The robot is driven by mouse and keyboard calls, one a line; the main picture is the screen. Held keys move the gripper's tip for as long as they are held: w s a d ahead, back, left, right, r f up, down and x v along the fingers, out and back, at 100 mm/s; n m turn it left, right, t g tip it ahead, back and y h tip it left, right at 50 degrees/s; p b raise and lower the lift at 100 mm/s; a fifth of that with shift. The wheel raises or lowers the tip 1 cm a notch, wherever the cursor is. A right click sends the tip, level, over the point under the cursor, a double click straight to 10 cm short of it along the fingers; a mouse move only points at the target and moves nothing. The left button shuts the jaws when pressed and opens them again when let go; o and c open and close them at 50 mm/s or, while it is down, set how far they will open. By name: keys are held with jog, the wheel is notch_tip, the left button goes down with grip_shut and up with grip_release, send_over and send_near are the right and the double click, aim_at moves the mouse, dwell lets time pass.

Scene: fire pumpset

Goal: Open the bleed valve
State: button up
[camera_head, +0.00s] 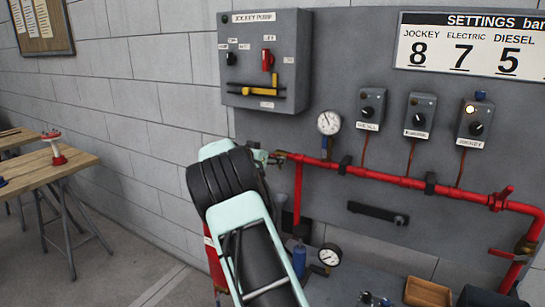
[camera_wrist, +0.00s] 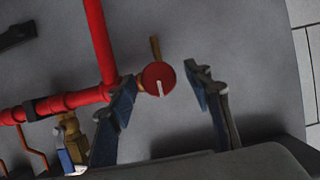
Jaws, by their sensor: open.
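In the wrist view, a round red valve part (camera_wrist: 160,78) with a white mark sits at the end of the red pipe, with a brass lever (camera_wrist: 155,48) beside it. I take this to be the bleed valve, but no label on it can be read. My gripper (camera_wrist: 169,76) is open, with one blue finger on each side of the red part. The left fingertip appears very close to it; I cannot tell whether they touch. In the head view, my arm hides most of the gripper and valve; a small brass part (camera_head: 276,157) shows at the pipe's left end.
The red pipe (camera_head: 375,177) runs along the grey panel. A pressure gauge (camera_head: 329,122) stands above it, and the jockey pump box (camera_head: 265,60) hangs above my arm. A lower gauge (camera_head: 329,255) and blue bottle (camera_head: 299,258) are near my arm. A wooden table (camera_head: 85,163) stands left.

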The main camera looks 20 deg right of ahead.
jog(key=shift+w+d+f, duration=0.15)
jog(key=shift+w+d, duration=0.1)
jog(key=shift+d, duration=0.05)
jog(key=c, duration=1.1)
jog(key=shift+c, duration=0.2)
